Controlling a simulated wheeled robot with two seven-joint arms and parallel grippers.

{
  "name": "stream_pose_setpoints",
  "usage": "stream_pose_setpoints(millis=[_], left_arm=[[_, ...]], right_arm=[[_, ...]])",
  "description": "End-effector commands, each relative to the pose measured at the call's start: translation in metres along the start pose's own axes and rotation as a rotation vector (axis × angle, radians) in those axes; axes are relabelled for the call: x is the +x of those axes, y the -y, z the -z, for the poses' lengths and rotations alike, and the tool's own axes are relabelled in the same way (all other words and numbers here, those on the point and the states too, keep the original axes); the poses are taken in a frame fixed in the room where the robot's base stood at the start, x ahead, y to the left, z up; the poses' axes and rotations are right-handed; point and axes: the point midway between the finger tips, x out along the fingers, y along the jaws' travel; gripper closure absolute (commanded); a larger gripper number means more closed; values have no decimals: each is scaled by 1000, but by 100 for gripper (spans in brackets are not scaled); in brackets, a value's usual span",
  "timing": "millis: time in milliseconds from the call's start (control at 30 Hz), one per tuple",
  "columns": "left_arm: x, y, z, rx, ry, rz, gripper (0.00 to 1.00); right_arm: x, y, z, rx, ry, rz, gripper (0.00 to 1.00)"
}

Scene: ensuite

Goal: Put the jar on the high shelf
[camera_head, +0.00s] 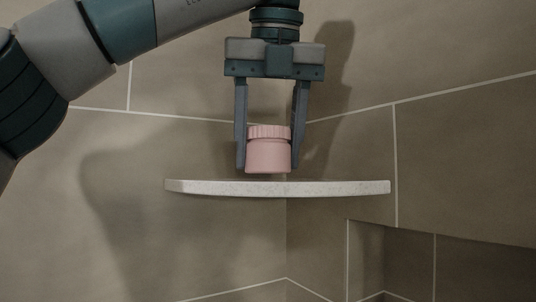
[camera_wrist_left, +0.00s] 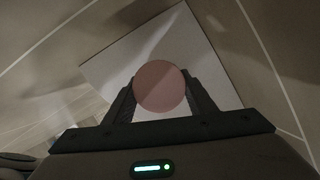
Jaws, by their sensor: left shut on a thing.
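The jar (camera_head: 268,153) is pink with a ribbed lid and is upright. My left gripper (camera_head: 268,160) points down and is shut on the jar, with one finger on each side of it. In the head view the jar's base shows just above the top edge of the high shelf (camera_head: 340,188), a pale speckled corner shelf. I cannot tell whether the jar touches the shelf. In the left wrist view the round top of the jar (camera_wrist_left: 160,87) sits between the fingers, with the pale shelf (camera_wrist_left: 212,62) beneath. My right gripper is not in view.
Beige tiled walls (camera_head: 450,140) meet in a corner behind the shelf. A recessed niche (camera_head: 450,262) lies below right. The shelf is bare on both sides of the jar.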

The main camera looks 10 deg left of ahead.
Motion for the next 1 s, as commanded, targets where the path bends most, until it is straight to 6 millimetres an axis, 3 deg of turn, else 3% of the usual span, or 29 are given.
stream_pose_setpoints(millis=[533, 567, 600, 1000], left_arm=[[10, 0, 5, 0, 2, 1, 78], [9, 0, 4, 0, 1, 1, 42], [9, 0, 4, 0, 1, 1, 33], [7, 0, 3, 0, 1, 1, 30]], right_arm=[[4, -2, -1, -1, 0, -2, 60], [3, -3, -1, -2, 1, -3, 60], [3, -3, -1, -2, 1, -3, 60], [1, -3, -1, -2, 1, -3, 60]])
